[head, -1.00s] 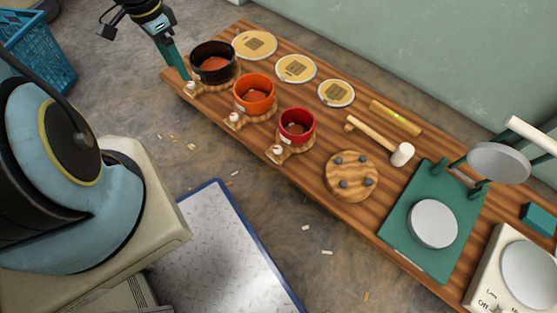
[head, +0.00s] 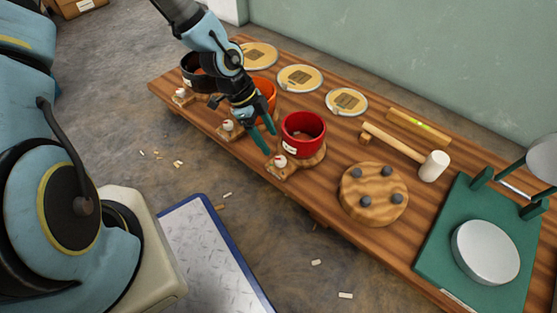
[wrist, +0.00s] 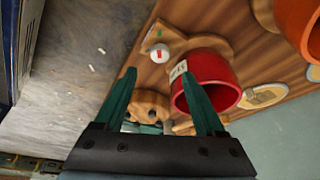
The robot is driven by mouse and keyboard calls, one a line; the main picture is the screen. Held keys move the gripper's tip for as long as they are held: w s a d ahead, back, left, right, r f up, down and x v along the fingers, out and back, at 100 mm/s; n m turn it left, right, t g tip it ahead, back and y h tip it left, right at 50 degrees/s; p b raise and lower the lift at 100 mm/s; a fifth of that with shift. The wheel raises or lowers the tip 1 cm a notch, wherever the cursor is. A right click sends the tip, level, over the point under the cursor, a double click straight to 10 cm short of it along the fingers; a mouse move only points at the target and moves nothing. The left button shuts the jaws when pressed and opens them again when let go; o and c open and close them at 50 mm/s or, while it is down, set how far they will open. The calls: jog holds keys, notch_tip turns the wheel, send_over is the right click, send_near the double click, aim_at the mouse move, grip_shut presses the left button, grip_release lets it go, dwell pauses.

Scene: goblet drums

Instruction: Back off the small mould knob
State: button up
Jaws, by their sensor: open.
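The small red mould (head: 303,130) stands on a wooden base on the bench. Its white knob (head: 280,162), with a small red mark, sits at the base's front corner. My gripper (head: 270,141) is open and empty, its green fingers pointing down just behind and above the knob, beside the red mould. In the wrist view, the knob (wrist: 160,53) shows beyond the two spread fingertips (wrist: 158,74), apart from them. The red mould (wrist: 208,80) is partly hidden behind the right finger there.
The orange mould (head: 262,88) and black mould (head: 192,70) stand to the left, partly behind my arm. A round wooden board with dark pegs (head: 373,193), a mallet (head: 433,166) and a green press (head: 440,245) are to the right. Flat discs (head: 300,78) lie behind.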

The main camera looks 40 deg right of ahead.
aim_at(280, 159)
jog(key=b+x, duration=0.3)
jog(key=x, duration=0.5)
jog(key=shift+f, duration=0.1)
grip_shut()
dwell(0.4)
